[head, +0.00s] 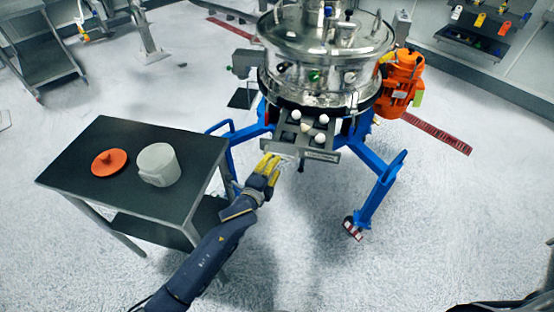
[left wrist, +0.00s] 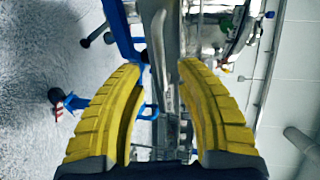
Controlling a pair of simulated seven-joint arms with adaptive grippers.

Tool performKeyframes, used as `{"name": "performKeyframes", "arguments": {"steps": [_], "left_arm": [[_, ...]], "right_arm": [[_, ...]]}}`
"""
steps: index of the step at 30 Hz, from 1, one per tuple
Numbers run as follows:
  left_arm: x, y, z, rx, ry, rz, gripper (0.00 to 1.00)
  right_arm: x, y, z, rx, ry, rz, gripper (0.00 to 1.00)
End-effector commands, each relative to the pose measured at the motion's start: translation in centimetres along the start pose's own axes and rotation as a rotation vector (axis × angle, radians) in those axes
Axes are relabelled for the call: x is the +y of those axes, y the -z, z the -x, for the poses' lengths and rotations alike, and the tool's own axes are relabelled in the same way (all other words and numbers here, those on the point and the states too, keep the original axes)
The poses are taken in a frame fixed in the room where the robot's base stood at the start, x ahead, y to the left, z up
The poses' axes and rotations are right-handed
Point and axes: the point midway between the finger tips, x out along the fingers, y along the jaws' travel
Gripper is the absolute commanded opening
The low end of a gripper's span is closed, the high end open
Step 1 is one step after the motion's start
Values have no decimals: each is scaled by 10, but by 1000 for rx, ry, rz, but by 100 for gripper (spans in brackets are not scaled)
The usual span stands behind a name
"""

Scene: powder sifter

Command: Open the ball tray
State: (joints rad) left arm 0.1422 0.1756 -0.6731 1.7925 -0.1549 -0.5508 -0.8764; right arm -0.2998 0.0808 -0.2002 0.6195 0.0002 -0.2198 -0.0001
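The ball tray (head: 320,153) is a grey metal drawer sticking out from under the front of the steel sifter. Several white balls sit on it and are in plain sight. My left gripper (head: 272,160), with yellow fingers, is at the left end of the tray's front edge. In the left wrist view the fingers (left wrist: 162,66) are spread apart, with a grey metal bar or panel showing between and beyond them. I cannot tell whether a finger touches it. My right gripper is in neither view.
The sifter (head: 322,60) stands on blue legs (head: 372,190), with an orange motor (head: 402,75) at its right. A dark table (head: 105,180) at left holds an orange lid (head: 109,162) and a white jug (head: 158,164). The floor in front is clear.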

Motion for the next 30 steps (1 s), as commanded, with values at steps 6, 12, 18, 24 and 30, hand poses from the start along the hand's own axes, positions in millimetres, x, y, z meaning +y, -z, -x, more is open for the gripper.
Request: {"name": "performKeyframes", "arguments": {"steps": [6, 12, 18, 24, 30], "left_arm": [[1, 0, 38, 1, -1, 0, 34], [1, 0, 61, 0, -1, 0, 34], [0, 0, 71, 0, -1, 1, 34], [0, 0, 73, 0, 0, 1, 34], [0, 0, 72, 0, 0, 1, 34]], "right_arm": [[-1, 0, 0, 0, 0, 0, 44], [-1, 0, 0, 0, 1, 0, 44], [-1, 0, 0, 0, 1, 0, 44], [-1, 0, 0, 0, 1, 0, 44], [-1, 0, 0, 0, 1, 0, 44]]}}
